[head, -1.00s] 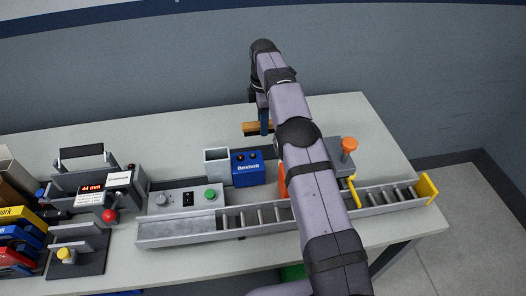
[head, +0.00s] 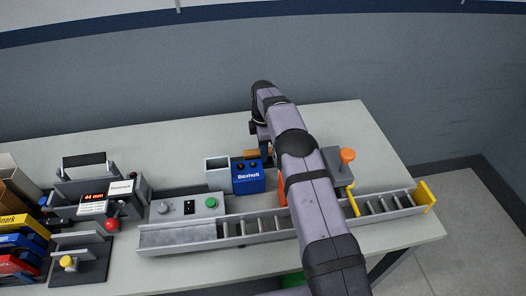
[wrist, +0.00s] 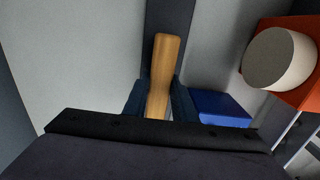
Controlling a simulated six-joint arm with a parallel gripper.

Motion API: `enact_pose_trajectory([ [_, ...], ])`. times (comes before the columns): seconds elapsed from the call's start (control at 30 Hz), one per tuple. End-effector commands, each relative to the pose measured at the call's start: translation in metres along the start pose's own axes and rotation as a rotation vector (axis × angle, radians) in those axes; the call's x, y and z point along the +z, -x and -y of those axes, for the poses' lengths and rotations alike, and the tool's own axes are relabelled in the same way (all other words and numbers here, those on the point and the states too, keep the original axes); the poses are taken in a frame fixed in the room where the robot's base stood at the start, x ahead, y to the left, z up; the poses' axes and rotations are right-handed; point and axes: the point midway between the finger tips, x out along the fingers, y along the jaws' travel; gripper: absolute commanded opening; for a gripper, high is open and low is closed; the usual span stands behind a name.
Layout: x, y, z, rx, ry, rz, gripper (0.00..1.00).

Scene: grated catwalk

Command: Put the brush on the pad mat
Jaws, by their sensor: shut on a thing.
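The brush shows as a tan wooden piece (head: 251,153) in the head view, behind the blue box and partly covered by my arm. In the wrist view its wooden handle (wrist: 164,70) stands out between the two dark fingers of my gripper (wrist: 158,103). My gripper (head: 264,156) is shut on the brush. I cannot see the bristles. A dark strip (wrist: 168,18) lies behind the handle in the wrist view; I cannot tell whether it is the pad mat. No pad mat is clearly identifiable in the head view, where my arm covers part of the table.
A blue box (head: 248,180) and grey open container (head: 217,168) stand close in front of my gripper. A roller conveyor (head: 180,237) runs along the front. A grey block with an orange knob (head: 347,155) is at right. The back left table is clear.

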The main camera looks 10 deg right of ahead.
Motion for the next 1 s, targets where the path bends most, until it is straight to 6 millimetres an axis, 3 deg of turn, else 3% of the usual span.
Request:
enact_pose_trajectory([
  [0.5, 0.0, -0.014, 0.0, 0.001, 0.0, 0.0, 0.02],
  [0.53, 0.0, -0.013, 0.0, 0.001, 0.0, 0.0, 0.29],
  [0.6, 0.0, -0.013, 0.0, 0.001, 0.0, 0.0, 0.43],
  [1.0, 0.0, -0.008, 0.0, 0.001, 0.0, 0.0, 0.43],
])
